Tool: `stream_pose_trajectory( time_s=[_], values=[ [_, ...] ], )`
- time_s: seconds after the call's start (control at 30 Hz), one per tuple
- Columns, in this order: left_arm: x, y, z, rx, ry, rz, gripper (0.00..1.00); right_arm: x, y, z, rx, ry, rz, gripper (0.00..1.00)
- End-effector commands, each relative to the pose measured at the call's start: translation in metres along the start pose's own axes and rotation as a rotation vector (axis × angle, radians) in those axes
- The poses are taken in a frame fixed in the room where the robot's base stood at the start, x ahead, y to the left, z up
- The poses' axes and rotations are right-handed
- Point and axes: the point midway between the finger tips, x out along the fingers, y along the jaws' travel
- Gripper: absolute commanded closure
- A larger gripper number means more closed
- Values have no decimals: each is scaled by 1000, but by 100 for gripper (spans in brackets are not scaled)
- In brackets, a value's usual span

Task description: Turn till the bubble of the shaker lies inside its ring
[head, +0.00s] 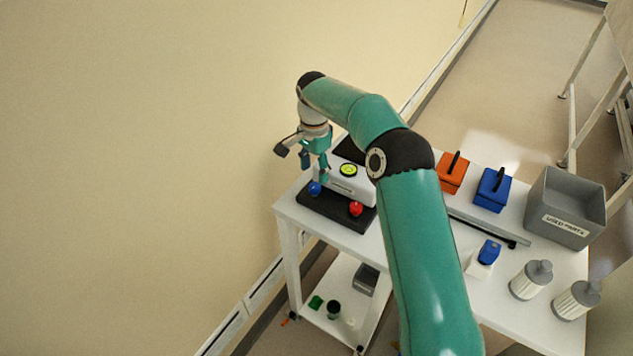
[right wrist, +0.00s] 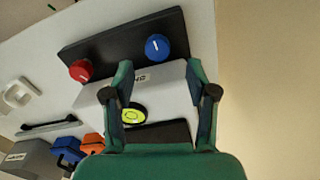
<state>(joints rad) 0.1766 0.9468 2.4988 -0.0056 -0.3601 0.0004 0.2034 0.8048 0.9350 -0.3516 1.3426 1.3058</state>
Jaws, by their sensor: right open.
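The shaker (head: 352,188) is a pale box on a black base (head: 335,212) at the table's left end. On its top is a round yellow-green bubble level (head: 349,170), also in the right wrist view (right wrist: 133,115); it is too small to tell where the bubble lies against its ring. A blue knob (head: 314,188) and a red knob (head: 355,208) sit on the base's front strip. My right gripper (head: 314,174) is open and empty, close over the blue knob. In the right wrist view the blue knob (right wrist: 157,47) shows beyond the gap between the fingertips (right wrist: 160,70). My left gripper is out of view.
A dark bar (head: 485,229) lies mid-table. My right arm hides part of the table.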

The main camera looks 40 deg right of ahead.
Motion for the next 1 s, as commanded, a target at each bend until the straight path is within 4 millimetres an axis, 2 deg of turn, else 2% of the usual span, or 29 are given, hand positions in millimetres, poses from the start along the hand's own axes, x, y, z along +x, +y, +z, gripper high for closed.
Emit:
stream_pose_trajectory(
  time_s=[0.1, 0.3, 0.7, 1.0],
  values=[
    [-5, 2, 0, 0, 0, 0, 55, 22, 1, 0, 0, -1, 4, 43],
    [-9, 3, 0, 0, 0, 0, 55, 44, 0, 0, 1, -1, 2, 43],
    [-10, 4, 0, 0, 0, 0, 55, 51, 0, -1, 1, 1, 0, 44],
    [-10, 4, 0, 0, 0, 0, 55, 51, 0, -1, 1, 1, -2, 94]
  ],
)
